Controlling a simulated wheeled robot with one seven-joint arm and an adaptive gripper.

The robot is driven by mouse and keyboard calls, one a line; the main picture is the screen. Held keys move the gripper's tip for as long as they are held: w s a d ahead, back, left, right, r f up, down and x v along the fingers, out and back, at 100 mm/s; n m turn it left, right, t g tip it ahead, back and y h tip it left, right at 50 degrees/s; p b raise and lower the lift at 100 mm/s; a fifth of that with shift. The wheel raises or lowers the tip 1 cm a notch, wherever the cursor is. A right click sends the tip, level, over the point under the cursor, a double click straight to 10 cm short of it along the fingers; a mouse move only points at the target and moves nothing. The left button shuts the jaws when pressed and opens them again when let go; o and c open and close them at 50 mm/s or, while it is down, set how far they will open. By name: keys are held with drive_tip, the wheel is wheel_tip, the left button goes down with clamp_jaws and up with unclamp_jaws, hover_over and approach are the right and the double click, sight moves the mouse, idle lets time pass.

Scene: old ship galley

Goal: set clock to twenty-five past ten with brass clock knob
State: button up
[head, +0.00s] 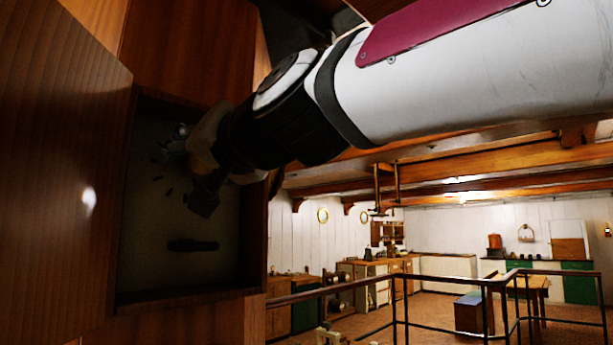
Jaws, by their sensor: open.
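My arm comes in from the upper right, and my gripper (193,168) is at the opening of a wooden case (255,240). One dark fingertip shows low in front of the pale panel; the other is hard to make out. The jaws are open, and I cannot tell whether they touch anything. The panel (150,220) inside the case is in shadow and carries several small dark marks at its left, possibly part of the clock face. A dark elongated shape (193,245) lies lower on it. The brass knob and the clock hands cannot be made out; my gripper covers part of the panel.
A wooden door or panel (50,200) stands at the left, beside the case. A dark metal railing (440,278) runs across the lower right. Beyond it are counters, a wooden table (530,283) and open floor. Ceiling beams (470,165) run behind my arm.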

drive_tip(key=v, duration=1.2)
idle(0.3)
drive_tip(key=d+f+m+g+h, duration=0.1)
drive_tip(key=d+f+h, duration=0.2)
drive_tip(key=d+f, duration=0.55)
drive_tip(key=d+f+g+h, duration=0.2)
drive_tip(key=d+f+h, duration=0.3)
drive_tip(key=f, duration=0.6)
drive_tip(key=d+f+m+g+h, duration=0.1)
drive_tip(key=d+f+h, duration=0.1)
drive_tip(key=d+f, duration=0.7)
drive_tip(key=s+d+f+m+g+h, duration=0.1)
drive_tip(key=s+d+f+g+h, duration=0.2)
drive_tip(key=s+d+f, duration=0.4)
wheel_tip(320, 180, down, 5)
drive_tip(key=shift+s+r+m, duration=0.15)
drive_tip(key=shift+s+m, duration=0.25)
drive_tip(key=shift+s, duration=0.15)
